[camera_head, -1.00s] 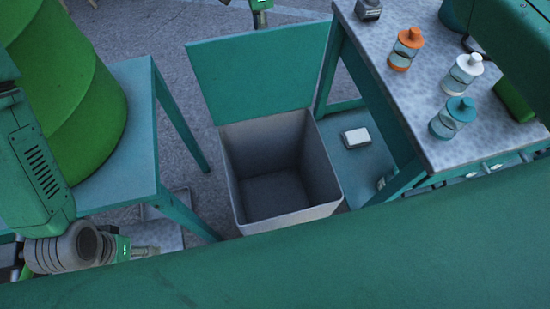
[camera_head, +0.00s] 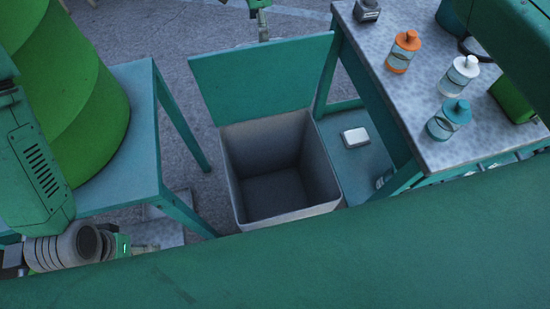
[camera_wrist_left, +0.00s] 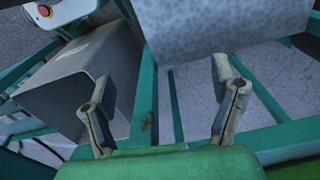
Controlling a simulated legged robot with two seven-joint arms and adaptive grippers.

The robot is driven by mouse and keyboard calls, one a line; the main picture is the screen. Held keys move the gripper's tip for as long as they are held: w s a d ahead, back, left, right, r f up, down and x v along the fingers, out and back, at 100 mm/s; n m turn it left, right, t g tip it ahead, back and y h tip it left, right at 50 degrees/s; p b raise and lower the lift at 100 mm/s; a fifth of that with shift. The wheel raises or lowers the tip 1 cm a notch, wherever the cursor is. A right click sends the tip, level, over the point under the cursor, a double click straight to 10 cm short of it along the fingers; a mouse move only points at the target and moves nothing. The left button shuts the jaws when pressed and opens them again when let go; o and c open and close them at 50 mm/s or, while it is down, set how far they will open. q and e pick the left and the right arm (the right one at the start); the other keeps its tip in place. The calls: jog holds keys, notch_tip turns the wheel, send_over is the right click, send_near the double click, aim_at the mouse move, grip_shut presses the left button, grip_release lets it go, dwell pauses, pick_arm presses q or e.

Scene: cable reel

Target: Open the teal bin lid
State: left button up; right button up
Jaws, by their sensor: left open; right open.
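The teal bin lid (camera_head: 268,82) stands open at the far edge of the grey bin (camera_head: 287,214). The bin's mouth is uncovered and its inside looks empty. My right gripper (camera_head: 262,24) is beyond the lid's top edge, small in the head view, with a gap to the lid unclear. My left gripper (camera_head: 122,246) is low at the left of the head view, beside the bin and apart from it, its fingers mostly hidden. In the left wrist view its two fingers (camera_wrist_left: 165,108) are spread with nothing between them. A grey box-shaped container (camera_wrist_left: 75,85) shows there at the left.
A teal table (camera_head: 130,165) with a green drum (camera_head: 75,110) stands left of the bin. A speckled worktable (camera_head: 400,105) with orange (camera_head: 403,52), white (camera_head: 459,76) and teal-capped (camera_head: 449,119) bottles stands right. A small white block (camera_head: 355,137) lies on its lower shelf.

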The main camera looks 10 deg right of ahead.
notch_tip(320, 180, up, 5)
jog(key=p, duration=0.2)
jog(key=shift+w+a+f+p, duration=0.1)
jog(key=shift+a+p, duration=0.05)
jog(key=shift+p, duration=0.25)
dwell(0.4)
